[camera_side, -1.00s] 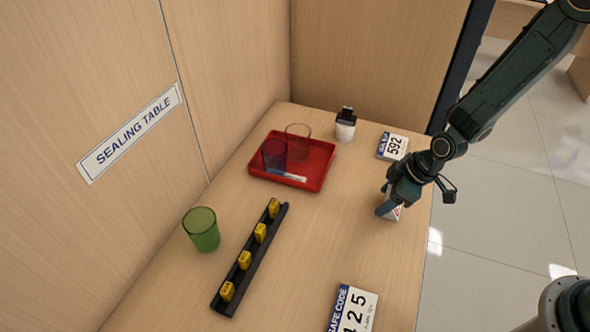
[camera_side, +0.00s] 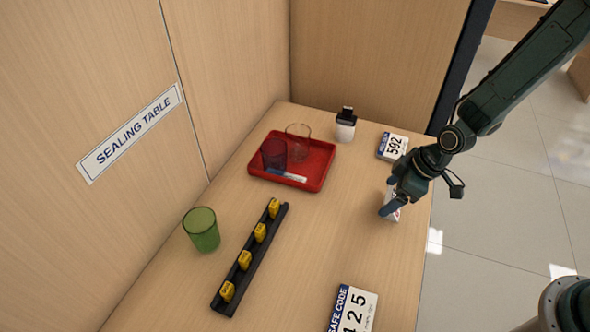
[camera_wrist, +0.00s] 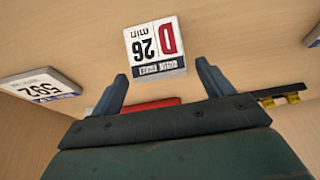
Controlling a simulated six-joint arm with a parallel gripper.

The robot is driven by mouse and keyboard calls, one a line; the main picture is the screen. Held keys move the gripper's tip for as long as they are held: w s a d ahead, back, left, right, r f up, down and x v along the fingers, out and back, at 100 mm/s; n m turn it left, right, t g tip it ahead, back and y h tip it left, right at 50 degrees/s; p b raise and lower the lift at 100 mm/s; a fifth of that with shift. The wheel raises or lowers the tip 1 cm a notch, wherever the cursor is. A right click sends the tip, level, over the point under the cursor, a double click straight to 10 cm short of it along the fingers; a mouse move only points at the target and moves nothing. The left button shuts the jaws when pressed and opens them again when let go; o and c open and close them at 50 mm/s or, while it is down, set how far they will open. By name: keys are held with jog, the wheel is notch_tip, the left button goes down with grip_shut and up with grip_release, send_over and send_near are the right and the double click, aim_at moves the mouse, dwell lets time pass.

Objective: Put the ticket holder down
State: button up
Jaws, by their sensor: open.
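The ticket holder (camera_wrist: 154,47) is a small white block with a red panel, a large "26 min" and a dark strip of text. In the wrist view it stands on the counter just beyond my fingertips, apart from both. In the side view the ticket holder (camera_side: 393,212) is mostly hidden behind my gripper (camera_side: 387,203), near the counter's right edge. My gripper also shows in the wrist view (camera_wrist: 162,80), open, with nothing between its two fingers.
A card reading 592 (camera_side: 392,146) lies behind my gripper; a SAFE CODE card (camera_side: 354,309) lies in front. A red tray (camera_side: 318,178) holds two cups. A white container (camera_side: 345,128), green cup (camera_side: 202,230) and black rail (camera_side: 233,285) with yellow pieces stand on the counter. The middle is clear.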

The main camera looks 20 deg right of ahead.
jog(key=v, duration=1)
jog(key=shift+r, duration=0.1)
dwell(0.6)
jog(key=s+d+r+m+t+h, duration=0.1)
jog(key=s+d+r+m, duration=0.15)
jog(key=r, duration=0.45)
jog(key=s+d+r+m+h, duration=0.1)
jog(key=s+r, duration=0.3)
jog(key=r, duration=0.2)
jog(key=s+d+r+m, duration=0.1)
jog(key=s+r+m, duration=0.1)
jog(key=s+r, duration=0.2)
jog(key=s+d+r+m+t+h, duration=0.1)
jog(key=s+d+r+m, duration=0.1)
jog(key=s, duration=0.7)
jog(key=shift+s+r+m, duration=0.3)
jog(key=shift+r+m, duration=0.45)
jog(key=shift+r, duration=0.15)
jog(key=shift+d, duration=0.15)
